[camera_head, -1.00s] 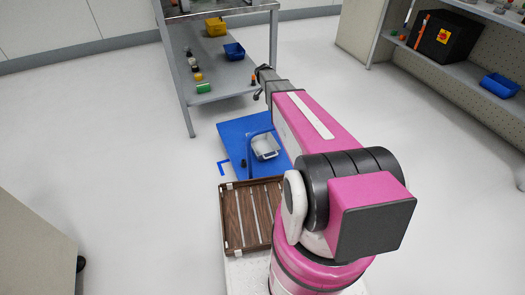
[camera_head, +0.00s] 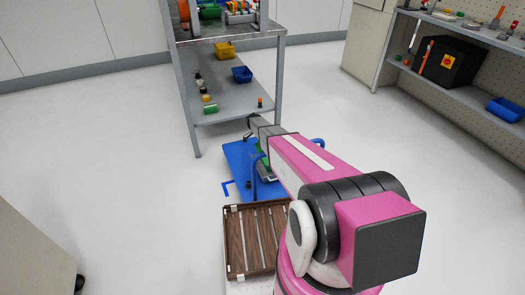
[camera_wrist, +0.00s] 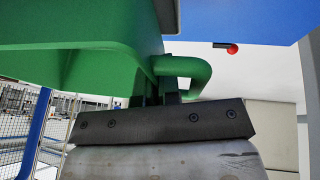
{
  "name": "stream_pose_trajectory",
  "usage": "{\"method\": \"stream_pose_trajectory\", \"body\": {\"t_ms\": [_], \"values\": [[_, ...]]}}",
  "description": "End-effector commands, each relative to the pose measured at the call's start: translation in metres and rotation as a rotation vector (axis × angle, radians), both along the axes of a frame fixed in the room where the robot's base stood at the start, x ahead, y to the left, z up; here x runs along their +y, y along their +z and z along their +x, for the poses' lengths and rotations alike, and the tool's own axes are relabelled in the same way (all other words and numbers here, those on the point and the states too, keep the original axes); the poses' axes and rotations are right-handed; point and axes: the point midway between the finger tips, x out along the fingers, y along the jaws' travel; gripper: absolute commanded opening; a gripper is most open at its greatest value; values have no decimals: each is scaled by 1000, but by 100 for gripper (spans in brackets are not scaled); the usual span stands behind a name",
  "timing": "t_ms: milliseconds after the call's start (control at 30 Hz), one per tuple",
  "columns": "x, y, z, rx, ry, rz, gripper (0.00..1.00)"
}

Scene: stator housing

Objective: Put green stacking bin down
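The green stacking bin (camera_wrist: 100,50) fills the upper left of the wrist view, with a looped green handle (camera_wrist: 190,75) on its side. My gripper (camera_wrist: 165,92) is at that handle, its dark fingers apparently closed on it. In the head view a small part of the green bin (camera_head: 263,158) shows beside my arm, over the blue cart (camera_head: 238,155). A grey bin (camera_head: 266,173) shows just below it in the picture. Whether the green bin touches the grey one cannot be told. My arm hides most of both bins and the gripper in the head view.
A brown slatted tray (camera_head: 235,245) lies in front of the cart. A metal shelf unit (camera_head: 230,100) behind it holds a yellow bin (camera_head: 225,50), a blue bin (camera_head: 241,74) and small parts. Open floor lies to the left. Another shelf (camera_head: 465,95) stands at the right.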

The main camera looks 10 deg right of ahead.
Motion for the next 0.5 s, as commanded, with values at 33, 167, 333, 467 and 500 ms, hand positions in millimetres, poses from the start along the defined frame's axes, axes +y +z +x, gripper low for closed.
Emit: {"method": "stream_pose_trajectory", "body": {"t_ms": [33,167,333,467,500], "values": [[7,-5,2,1,2,-1,0],[18,-11,3,1,2,0,0],[20,-18,3,0,0,0,0],[20,-36,3,2,0,0,0],[20,-42,3,2,0,0,0]]}}
